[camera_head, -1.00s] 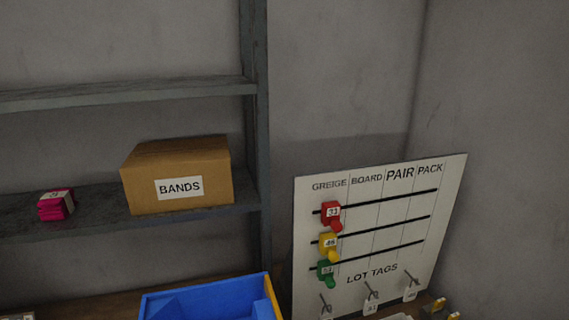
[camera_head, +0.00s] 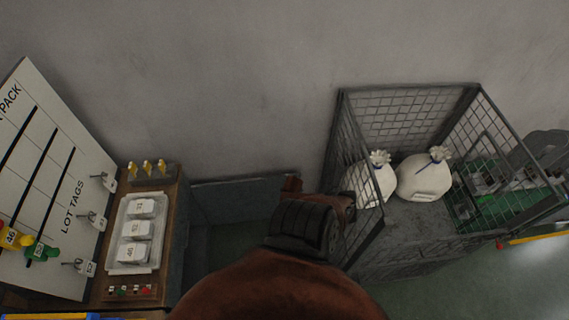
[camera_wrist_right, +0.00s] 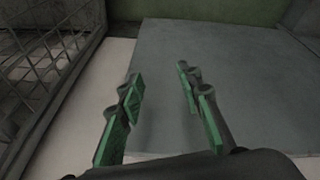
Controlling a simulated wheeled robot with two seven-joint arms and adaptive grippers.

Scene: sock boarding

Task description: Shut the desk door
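The desk (camera_head: 172,240) stands at the left in the head view. A flat grey panel, which looks like the desk door (camera_head: 235,203), stands out from the desk's right side, apparently open. A large flat grey panel (camera_wrist_right: 225,75), probably the same door, fills much of the right wrist view. My right arm comes up from the bottom of the head view and hides part of the space beside the panel. My right gripper (camera_wrist_right: 165,105) has its green-padded fingers apart with nothing between them. It is over or in front of the panel; I cannot tell whether it touches. My left gripper is not in view.
A wire cage (camera_head: 385,235) with two white sacks (camera_head: 425,178) stands close to the right of my arm; its mesh (camera_wrist_right: 50,75) fills the left of the wrist view. The desk top holds a tray (camera_head: 118,262) of numbered blocks and a lot-tag board (camera_head: 50,190).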

